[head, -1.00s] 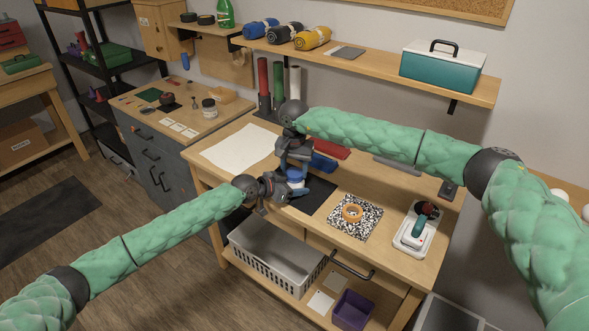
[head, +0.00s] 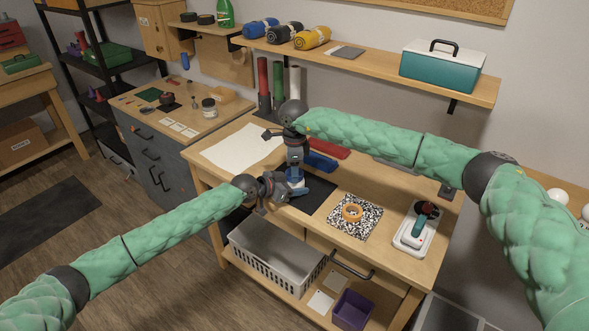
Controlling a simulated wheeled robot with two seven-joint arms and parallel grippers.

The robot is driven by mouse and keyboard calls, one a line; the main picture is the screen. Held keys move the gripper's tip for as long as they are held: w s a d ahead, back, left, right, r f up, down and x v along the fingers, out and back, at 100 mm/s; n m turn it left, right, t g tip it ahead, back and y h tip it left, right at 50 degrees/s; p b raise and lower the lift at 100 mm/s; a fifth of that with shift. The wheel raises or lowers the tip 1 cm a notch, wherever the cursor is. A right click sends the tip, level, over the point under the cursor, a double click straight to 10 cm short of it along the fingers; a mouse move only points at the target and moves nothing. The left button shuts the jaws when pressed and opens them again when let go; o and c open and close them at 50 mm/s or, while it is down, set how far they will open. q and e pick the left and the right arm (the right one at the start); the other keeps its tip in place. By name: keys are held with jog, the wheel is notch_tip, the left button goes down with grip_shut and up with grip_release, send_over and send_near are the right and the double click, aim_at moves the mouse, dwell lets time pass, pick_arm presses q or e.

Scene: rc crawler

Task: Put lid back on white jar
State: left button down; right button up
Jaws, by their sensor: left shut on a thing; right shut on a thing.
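The white jar (head: 297,184) stands on the black mat (head: 318,197) on the workbench, mostly hidden by my grippers. My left gripper (head: 287,187) comes in from the left, low down, and is shut on the jar's side. My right gripper (head: 297,167) points down from above and is shut on the blue lid (head: 298,174), of which only a little shows. The lid is at the top of the jar. Whether it is fully seated is too small to tell.
To the right on the bench are an orange ring on a speckled mat (head: 366,225) and a joystick on a white base (head: 414,236). A white sheet (head: 240,148) lies left. Red, green and white tubes (head: 278,84) stand behind. A shelf (head: 400,72) runs above.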

jog(key=shift+m, duration=0.7)
jog(key=o, duration=1.1)
jog(key=shift+r, duration=2.25)
jog(key=shift+c, duration=0.4)
